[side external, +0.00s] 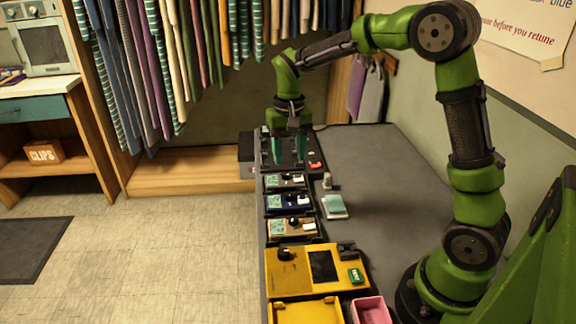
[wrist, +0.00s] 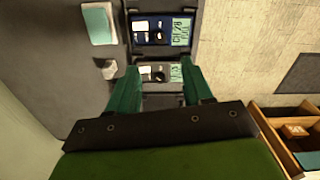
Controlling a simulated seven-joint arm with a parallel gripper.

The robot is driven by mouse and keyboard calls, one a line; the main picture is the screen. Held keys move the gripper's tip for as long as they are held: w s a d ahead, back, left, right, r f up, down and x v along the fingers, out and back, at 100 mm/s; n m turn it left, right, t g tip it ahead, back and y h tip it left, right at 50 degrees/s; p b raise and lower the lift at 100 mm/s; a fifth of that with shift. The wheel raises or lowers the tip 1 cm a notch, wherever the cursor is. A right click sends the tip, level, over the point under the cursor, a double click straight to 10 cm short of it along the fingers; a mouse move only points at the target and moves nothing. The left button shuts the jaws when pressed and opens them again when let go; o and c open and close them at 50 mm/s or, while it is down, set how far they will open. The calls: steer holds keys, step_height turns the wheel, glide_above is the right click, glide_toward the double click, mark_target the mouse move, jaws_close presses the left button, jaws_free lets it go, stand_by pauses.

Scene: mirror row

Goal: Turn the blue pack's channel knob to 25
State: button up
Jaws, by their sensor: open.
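The blue pack (side external: 274,204) sits in the row on the table between a grey pack and a tan pack. It also shows at the top of the wrist view (wrist: 148,37), with a dark channel knob and a pale display (wrist: 180,31). The display seems to read CH 28, but the digits are small and turned sideways. The knob's pointer is too small to read. My gripper (side external: 288,162) has its green fingers apart and empty, pointing down beyond the blue pack. In the wrist view my gripper (wrist: 160,82) is near the grey pack (wrist: 153,73), not at the blue one.
The tan pack (side external: 280,228) and a large yellow unit (side external: 290,266) lie nearer the camera. A pale teal-topped block (side external: 334,207) and a small grey object (side external: 327,182) lie beside the row. A pink tray (side external: 370,310) is at the front. The table's right side is clear.

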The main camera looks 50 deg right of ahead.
mark_target(289, 194)
step_height(289, 194, down, 11)
steer(key=shift+f, duration=0.15)
steer(key=shift+c, duration=0.5)
jaws_close()
